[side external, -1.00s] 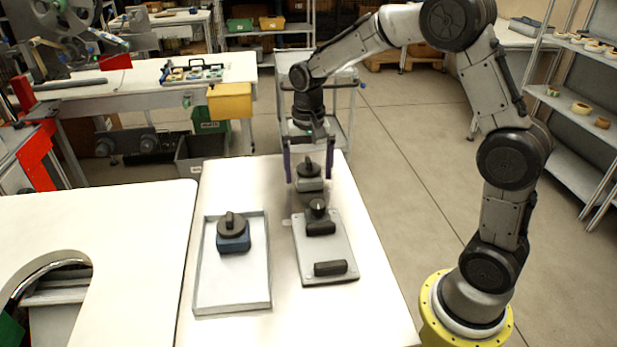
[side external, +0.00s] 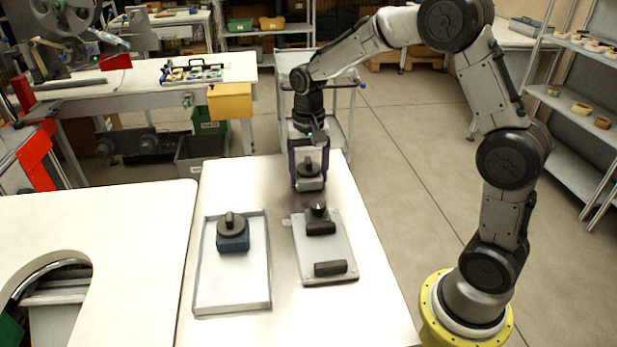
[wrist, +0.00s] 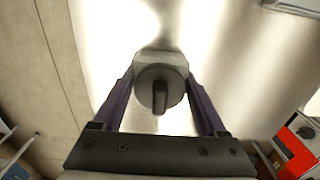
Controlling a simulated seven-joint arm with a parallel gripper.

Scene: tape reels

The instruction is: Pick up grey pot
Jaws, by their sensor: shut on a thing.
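The grey pot (side external: 310,184) has a pale grey square body and a round black top with a raised knob. It stands upright at the far end of the white table in the side external view. My gripper (side external: 308,180) points down over it, with one purple finger on each side, shut on its body. In the wrist view the black top of the grey pot (wrist: 160,88) fills the middle between the two fingers of my gripper (wrist: 160,75). From these views I cannot tell whether its underside touches the table.
A blue pot (side external: 232,240) with a black knob stands in a shallow grey tray (side external: 207,290) at the left. A grey plate (side external: 325,250) with black fittings lies just in front of my gripper. The table's (side external: 375,315) near right area is clear.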

